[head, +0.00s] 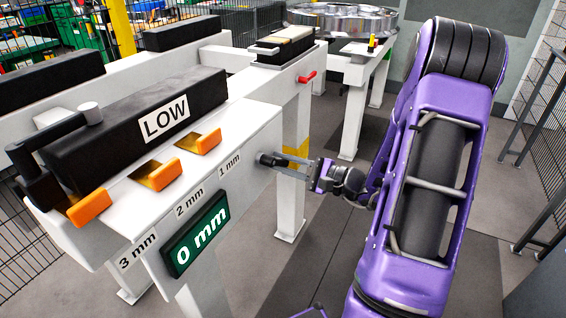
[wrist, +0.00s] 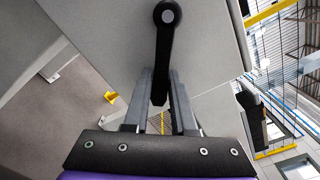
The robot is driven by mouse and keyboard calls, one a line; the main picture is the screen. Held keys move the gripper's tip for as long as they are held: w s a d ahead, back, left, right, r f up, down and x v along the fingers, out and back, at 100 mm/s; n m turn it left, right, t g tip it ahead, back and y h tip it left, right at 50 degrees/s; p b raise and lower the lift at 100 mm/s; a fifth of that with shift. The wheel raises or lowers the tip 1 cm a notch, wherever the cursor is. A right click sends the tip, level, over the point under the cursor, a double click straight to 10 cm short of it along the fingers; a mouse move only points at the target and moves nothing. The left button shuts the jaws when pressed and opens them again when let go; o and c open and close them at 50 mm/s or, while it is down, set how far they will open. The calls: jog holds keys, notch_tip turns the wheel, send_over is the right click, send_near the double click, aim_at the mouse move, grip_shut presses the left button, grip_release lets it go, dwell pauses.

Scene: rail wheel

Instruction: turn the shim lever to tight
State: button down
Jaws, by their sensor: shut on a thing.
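The shim lever shows in the wrist view as a black arm (wrist: 164,48) with a round pivot at the top, on a pale end face. Its free end lies between the two fingers of my gripper (wrist: 161,78), which are shut on it. In the head view the lever (head: 268,159) is a small dark piece at the right end of the white beam, and my gripper (head: 287,163) reaches it from the right. A green sign (head: 195,236) on the beam reads "0 mm". I see no "tight" mark.
Orange-handled shims (head: 167,175) sit in the white beam (head: 247,125) beside 1, 2 and 3 mm labels. A black block (head: 135,130) marked "LOW" lies on top, with a black crank handle (head: 40,165) at left. A small red lever (head: 307,77) is farther back.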

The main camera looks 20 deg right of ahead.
aim_at(260, 181)
jog(key=shift+s+a+f+m, duration=0.1)
jog(key=shift+m, duration=0.2)
jog(key=m+p, duration=0.1)
jog(key=s+a+f+m+p, duration=0.1)
jog(key=m, duration=0.2)
jog(key=shift+s+a+f+p, duration=0.15)
jog(key=shift+a+f+p, duration=0.15)
jog(key=shift+p, duration=0.1)
jog(key=a+m+p, duration=0.1)
jog(key=m, duration=0.1)
jog(key=s+m+p, duration=0.1)
jog(key=m, duration=0.1)
jog(key=s+a+f+m+p, duration=0.1)
jog(key=m, duration=0.1)
jog(key=shift+a+p, duration=0.3)
jog(key=shift+p, duration=0.05)
jog(key=c, duration=0.8)
grip_release()
jog(key=shift+a, duration=0.1)
jog(key=shift+o, duration=0.3)
jog(key=shift+s, duration=0.1)
